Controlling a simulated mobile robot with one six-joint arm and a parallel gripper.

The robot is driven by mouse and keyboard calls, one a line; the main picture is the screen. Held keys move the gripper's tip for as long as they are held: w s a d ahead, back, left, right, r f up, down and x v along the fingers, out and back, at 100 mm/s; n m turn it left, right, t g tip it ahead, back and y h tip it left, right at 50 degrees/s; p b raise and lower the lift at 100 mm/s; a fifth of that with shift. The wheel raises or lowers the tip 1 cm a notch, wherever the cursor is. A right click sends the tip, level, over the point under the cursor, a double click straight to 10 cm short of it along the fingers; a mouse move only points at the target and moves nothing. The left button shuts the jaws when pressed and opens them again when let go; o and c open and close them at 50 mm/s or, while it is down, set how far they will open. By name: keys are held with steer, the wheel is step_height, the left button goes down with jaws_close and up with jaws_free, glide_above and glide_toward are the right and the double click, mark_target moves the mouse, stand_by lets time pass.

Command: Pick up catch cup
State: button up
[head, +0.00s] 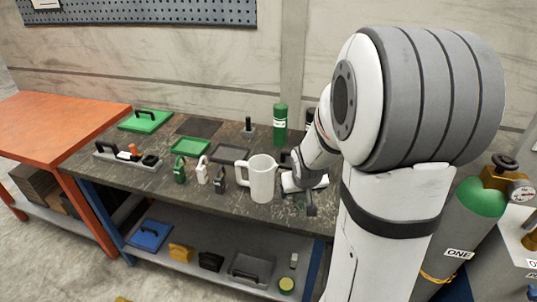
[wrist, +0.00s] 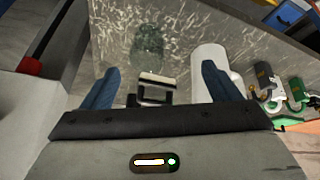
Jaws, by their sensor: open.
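The only cup-like thing is a white mug (head: 262,180) with its handle on the left, upright near the front edge of the dark workbench (head: 240,203). In the wrist view the white mug (wrist: 207,58) is partly hidden behind the right finger. My gripper (head: 308,198) is just right of the mug in the head view, low over the bench. In the wrist view my gripper (wrist: 160,70) has its blue fingers wide apart, with nothing held. Whether the right finger touches the mug cannot be told.
A small white-and-black item (wrist: 155,88) and a mottled greenish round patch (wrist: 147,45) show between the fingers. Green, white and dark padlocks (head: 202,171) stand left of the mug. A green bottle (head: 280,124) stands behind. A lower shelf (head: 205,270) holds cases.

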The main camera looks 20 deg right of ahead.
steer(key=t+p, duration=0.1)
steer(key=p, duration=0.2)
glide_toward(302, 195)
steer(key=shift+w+d+f+y+b, duration=0.1)
steer(key=shift+w+f+y+b, duration=0.1)
steer(key=shift+f, duration=0.15)
steer(key=shift+w+d+f+y+b, duration=0.1)
steer(key=shift+w+d+f+y, duration=0.1)
steer(key=shift+f, duration=0.15)
steer(key=shift+p+x, duration=0.45)
steer(key=shift+x, duration=2.3)
steer(key=shift+c, duration=0.2)
steer(key=c, duration=1)
